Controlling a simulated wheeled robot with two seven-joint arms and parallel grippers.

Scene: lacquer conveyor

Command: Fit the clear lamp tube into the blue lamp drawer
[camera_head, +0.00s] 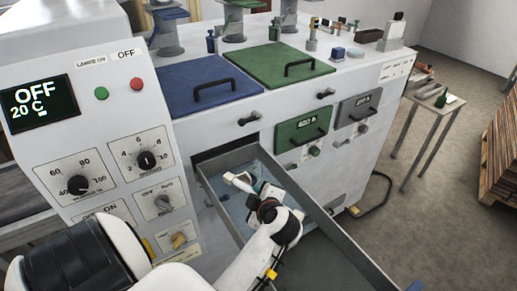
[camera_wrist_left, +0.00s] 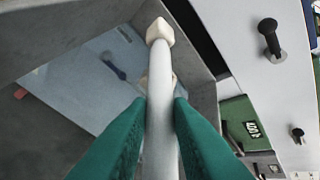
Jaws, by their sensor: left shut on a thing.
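The blue lamp drawer (camera_head: 333,232) is pulled out of the machine front, with grey walls and a pale blue floor. My left gripper (camera_head: 258,197) is over the drawer's inner end. In the left wrist view the green fingers (camera_wrist_left: 161,125) are shut on the lamp tube (camera_wrist_left: 161,95), a pale rod with a squarish white end cap (camera_wrist_left: 159,31). A white end also shows in the head view (camera_head: 238,181). The cap appears near a drawer wall; I cannot tell whether it touches. The tube's near end is hidden. My right gripper is not in view.
Blue lid (camera_head: 208,82) and green lid (camera_head: 281,64) are shut on the machine top. The green drawer (camera_head: 302,128) and grey drawer (camera_head: 359,107) are shut. The control panel (camera_head: 105,130) stands at left.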

